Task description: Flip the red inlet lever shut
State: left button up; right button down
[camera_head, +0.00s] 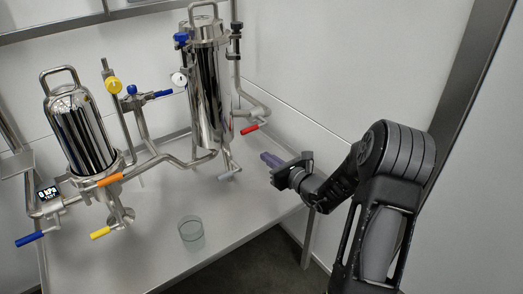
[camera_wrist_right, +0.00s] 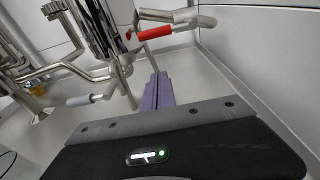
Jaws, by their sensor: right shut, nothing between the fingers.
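The red lever (camera_head: 254,127) is on the pipe to the right of the tall steel tank (camera_head: 209,90), pointing left and slightly down in the head view. In the right wrist view the red lever (camera_wrist_right: 155,34) lies nearly level, above and beyond the fingertips. My right gripper (camera_head: 268,158) is shut with nothing in it, its purple fingers below and right of the red lever, apart from it. The shut fingers (camera_wrist_right: 155,82) also show in the right wrist view. My left gripper is not in view.
A grey-handled lever (camera_head: 229,174) sits low below the tall tank. A glass beaker (camera_head: 191,229) stands on the steel table (camera_head: 240,222). Orange (camera_head: 110,180), yellow (camera_head: 100,233) and blue (camera_head: 29,239) levers are at left around the smaller tank (camera_head: 80,130). A wall is behind.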

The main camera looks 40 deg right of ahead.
jog(key=w, duration=0.3)
jog(key=w+f+b, duration=0.1)
jog(key=w, duration=0.4)
jog(key=shift+w+f+b, duration=0.25)
jog(key=shift+w+b, duration=0.15)
notch_tip(320, 180, up, 4)
jog(key=shift+s+r, duration=0.1)
jog(key=shift+s, duration=0.05)
jog(key=shift+r+m+p, duration=0.2)
jog(key=shift+m+p, duration=0.1)
jog(key=shift+p, duration=0.1)
